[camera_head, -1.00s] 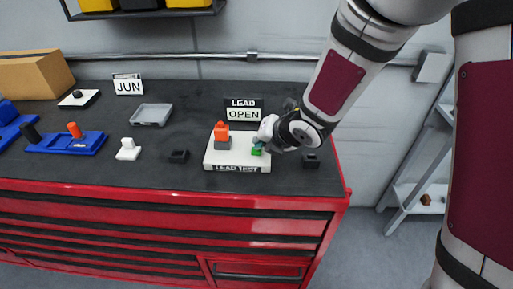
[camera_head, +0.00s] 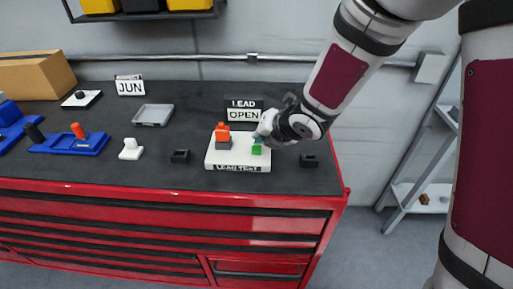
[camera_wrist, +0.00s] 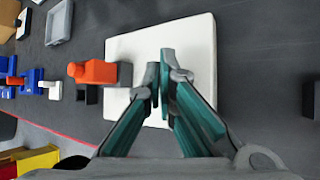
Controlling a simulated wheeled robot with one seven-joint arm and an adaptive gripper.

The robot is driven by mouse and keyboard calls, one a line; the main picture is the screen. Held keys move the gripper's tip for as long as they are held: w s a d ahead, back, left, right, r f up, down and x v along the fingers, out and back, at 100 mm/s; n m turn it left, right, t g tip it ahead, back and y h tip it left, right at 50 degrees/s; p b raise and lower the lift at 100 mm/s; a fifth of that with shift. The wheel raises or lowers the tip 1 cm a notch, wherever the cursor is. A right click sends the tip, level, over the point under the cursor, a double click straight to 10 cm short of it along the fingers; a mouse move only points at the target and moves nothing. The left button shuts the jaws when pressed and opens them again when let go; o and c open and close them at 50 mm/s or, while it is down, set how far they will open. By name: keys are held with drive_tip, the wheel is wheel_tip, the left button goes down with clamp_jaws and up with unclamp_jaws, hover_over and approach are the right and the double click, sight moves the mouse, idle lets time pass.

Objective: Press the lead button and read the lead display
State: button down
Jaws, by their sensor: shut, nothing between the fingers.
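The white lead test box (camera_head: 224,157) lies on the dark bench top, labelled "LEAD TEST" on its front. It carries an orange and grey part (camera_head: 222,132) on its left and the green button (camera_head: 257,150) on its right. The lead display (camera_head: 243,114) stands behind it and reads "OPEN" under the word "LEAD". My gripper (camera_head: 259,137) is shut and empty, just above and behind the green button, apparently clear of it. In the wrist view my gripper (camera_wrist: 160,77) is over the white box (camera_wrist: 198,50), with the orange part (camera_wrist: 95,71) to its left; the button is hidden there.
Small black blocks stand left (camera_head: 180,156) and right (camera_head: 309,160) of the box. A grey tray (camera_head: 152,115), a white fixture (camera_head: 130,149), a blue fixture (camera_head: 68,146) and a "JUN" sign (camera_head: 130,87) lie further left. The bench ends at right.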

sight(261, 147)
drive_tip(key=shift+s+r+p, duration=0.1)
drive_tip(key=shift+r+p, duration=1.55)
drive_tip(key=shift+r, duration=0.85)
drive_tip(key=shift+d+r, duration=0.2)
drive_tip(key=s+d+r+m+t+h, duration=0.1)
drive_tip(key=s+d+r+m+h, duration=0.5)
drive_tip(key=d+r+m, duration=0.85)
drive_tip(key=s+d+m+g+b, duration=0.1)
drive_tip(key=s+d+m+g, duration=0.2)
drive_tip(key=s+m, duration=1.6)
drive_tip(key=s+d+r, duration=0.1)
drive_tip(key=s, duration=0.3)
drive_tip(key=shift+s+d+y, duration=0.15)
drive_tip(key=shift+y, duration=0.25)
